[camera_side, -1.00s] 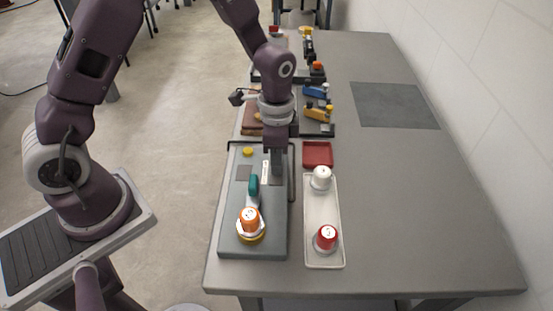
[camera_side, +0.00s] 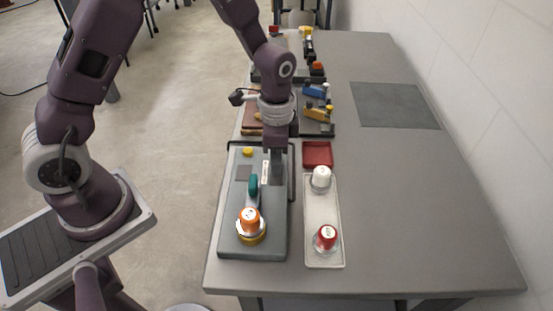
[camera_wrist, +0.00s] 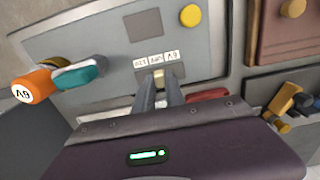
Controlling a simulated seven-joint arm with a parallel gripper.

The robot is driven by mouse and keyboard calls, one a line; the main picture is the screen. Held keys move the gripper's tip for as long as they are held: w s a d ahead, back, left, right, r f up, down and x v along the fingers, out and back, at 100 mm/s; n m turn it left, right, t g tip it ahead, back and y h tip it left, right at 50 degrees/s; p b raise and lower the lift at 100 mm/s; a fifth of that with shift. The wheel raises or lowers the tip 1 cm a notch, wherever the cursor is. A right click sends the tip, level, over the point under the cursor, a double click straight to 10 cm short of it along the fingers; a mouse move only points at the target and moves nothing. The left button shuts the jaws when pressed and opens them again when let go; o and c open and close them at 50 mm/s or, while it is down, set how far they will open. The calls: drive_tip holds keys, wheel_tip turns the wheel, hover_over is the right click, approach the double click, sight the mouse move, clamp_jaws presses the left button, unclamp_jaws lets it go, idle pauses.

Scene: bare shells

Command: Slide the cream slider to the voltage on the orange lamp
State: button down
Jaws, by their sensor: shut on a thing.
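The cream slider (camera_wrist: 158,76) sits in a slot on the grey panel (camera_wrist: 112,62). It is below a strip of white voltage labels (camera_wrist: 156,60), nearest the middle label. The right label looks like 6V, and the others are too small to read surely. My gripper (camera_wrist: 168,92) is shut on the slider, and its fingers partly hide it and the slot. In the side view my gripper (camera_side: 276,172) reaches down onto the panel and hides the slider. The orange lamp (camera_side: 249,216) stands upright at the panel's near end. It also shows in the wrist view (camera_wrist: 34,86), with a label that looks like 6V.
A teal handle (camera_side: 253,185) stands between my gripper and the lamp. A yellow button (camera_wrist: 191,15) and dark square (camera_wrist: 143,25) are on the panel. A tray (camera_side: 322,210) with white and red lamps and a red dish (camera_side: 317,153) lie right. The table's right side is clear.

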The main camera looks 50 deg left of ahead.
idle(0.3)
drive_tip(key=shift+w+a, duration=1.1)
drive_tip(key=c, duration=1.4)
unclamp_jaws()
wheel_tip(320, 180, up, 7)
drive_tip(key=shift+r, duration=0.15)
